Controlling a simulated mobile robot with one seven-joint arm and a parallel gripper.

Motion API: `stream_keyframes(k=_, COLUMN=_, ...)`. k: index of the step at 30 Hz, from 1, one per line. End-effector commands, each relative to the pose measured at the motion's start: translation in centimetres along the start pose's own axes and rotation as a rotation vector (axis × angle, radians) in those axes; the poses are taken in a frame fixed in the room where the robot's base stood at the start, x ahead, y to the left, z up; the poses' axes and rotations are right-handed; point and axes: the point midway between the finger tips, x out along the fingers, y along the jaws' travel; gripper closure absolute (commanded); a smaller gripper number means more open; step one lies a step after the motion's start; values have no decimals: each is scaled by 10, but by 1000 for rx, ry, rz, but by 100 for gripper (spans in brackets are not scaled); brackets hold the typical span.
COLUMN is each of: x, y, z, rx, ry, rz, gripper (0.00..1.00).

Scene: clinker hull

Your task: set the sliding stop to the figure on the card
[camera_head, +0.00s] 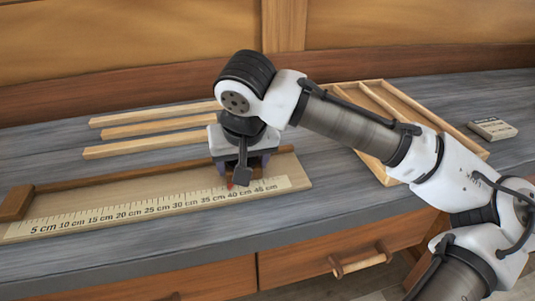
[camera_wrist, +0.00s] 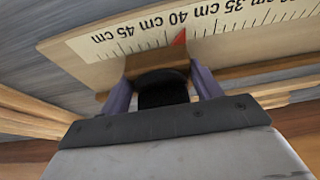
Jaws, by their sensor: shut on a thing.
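The sliding stop is a brown wooden block (camera_wrist: 155,62) between my gripper's two fingers (camera_wrist: 163,82) in the wrist view. A red pointer (camera_wrist: 180,38) on it points at the scale (camera_wrist: 110,40), close to the 40 cm label. In the head view my gripper (camera_head: 241,163) is shut over the stop and hides most of it. The red pointer (camera_head: 230,184) shows just below, near the 40 cm label on the scale strip (camera_head: 150,210). A small pale card-like block (camera_head: 492,129) lies at the far right of the bench; its writing is too small to read.
The scale lies on a pale board with a brown back rail (camera_head: 110,179) and an end block (camera_head: 16,203) at the left. Several loose wooden strips (camera_head: 150,130) lie behind it. A shallow wooden tray (camera_head: 372,88) stands to the right, behind my arm. Drawers (camera_head: 350,255) front the bench.

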Motion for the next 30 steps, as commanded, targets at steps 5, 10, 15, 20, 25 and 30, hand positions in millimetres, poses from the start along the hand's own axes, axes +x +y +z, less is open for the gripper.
stream_keyframes(k=5, x=-1, y=-11, z=0, rx=0, ry=4, rz=0, gripper=77)
stream_keyframes(k=10, x=-1, y=-11, z=0, rx=2, ry=4, rz=0, gripper=77)
stream_keyframes(k=15, x=0, y=-11, z=0, rx=1, ry=5, rz=0, gripper=26)
stream_keyframes(k=20, x=0, y=-11, z=0, rx=1, ry=3, rz=0, gripper=15)
stream_keyframes(k=25, x=0, y=-11, z=0, rx=1, ry=3, rz=0, gripper=15)
stream_keyframes(k=30, x=-10, y=-11, z=-1, rx=1, ry=5, rz=1, gripper=15)
